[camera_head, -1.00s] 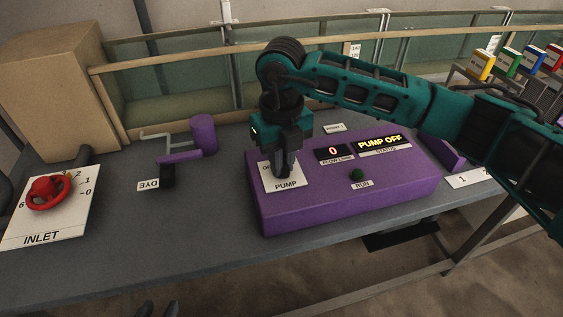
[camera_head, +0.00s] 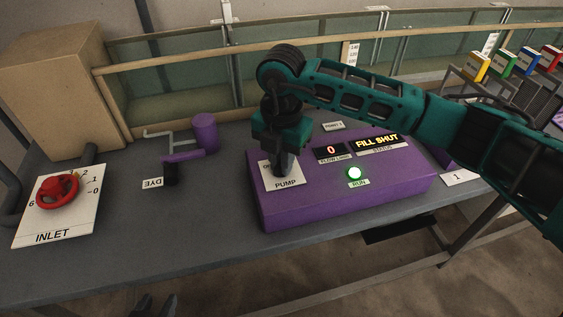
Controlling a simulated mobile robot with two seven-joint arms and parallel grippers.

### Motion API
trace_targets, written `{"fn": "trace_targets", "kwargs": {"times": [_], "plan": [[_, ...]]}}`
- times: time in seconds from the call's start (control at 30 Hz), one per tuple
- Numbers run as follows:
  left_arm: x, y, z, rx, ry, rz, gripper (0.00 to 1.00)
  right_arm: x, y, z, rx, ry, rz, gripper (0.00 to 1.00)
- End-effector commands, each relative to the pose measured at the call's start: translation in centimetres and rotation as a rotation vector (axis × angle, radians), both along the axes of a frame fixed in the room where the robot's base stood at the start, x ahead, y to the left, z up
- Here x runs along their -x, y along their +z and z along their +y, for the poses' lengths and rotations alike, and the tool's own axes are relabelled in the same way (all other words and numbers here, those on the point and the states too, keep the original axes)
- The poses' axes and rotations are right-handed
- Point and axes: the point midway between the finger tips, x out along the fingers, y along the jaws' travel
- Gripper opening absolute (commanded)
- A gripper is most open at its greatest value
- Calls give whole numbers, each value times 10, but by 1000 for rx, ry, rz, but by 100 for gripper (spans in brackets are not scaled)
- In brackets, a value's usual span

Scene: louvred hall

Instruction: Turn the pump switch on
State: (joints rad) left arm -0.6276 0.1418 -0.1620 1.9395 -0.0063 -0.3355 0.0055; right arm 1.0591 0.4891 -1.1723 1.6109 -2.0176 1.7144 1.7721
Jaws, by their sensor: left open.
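The purple pump box (camera_head: 330,199) stands on the grey bench. A white PUMP plate (camera_head: 288,184) lies on its left top. My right gripper (camera_head: 281,172) points down onto this plate and hides the switch and part of the lettering. I cannot tell whether its fingers are shut or touching the switch. The status display (camera_head: 377,143) reads FILL SHUT, and the flow display (camera_head: 331,150) reads 0. My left gripper (camera_head: 157,306) shows only its dark fingertips at the bottom edge, open and away from the box.
A red INLET wheel (camera_head: 57,191) sits on a white plate at the left. A purple DYE handle and cylinder (camera_head: 205,133) stand between it and the pump box. A tan box (camera_head: 60,90) is at the back left. Several coloured blocks (camera_head: 503,62) stand at the back right.

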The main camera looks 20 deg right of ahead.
Motion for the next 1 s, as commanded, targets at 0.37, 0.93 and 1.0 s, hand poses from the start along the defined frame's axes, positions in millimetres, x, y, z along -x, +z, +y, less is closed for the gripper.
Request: {"fn": "trace_targets", "kwargs": {"times": [0.37,0.93,1.0], "plan": [[0,0,-1,1,-2,1,43,1,-2,0,0,4,4,44],[0,35,-1,2,-2,-2,43,0,45,0,-1,4,1,44],[-1,41,-1,1,-1,-3,43,1,54,0,-1,4,1,44]]}}
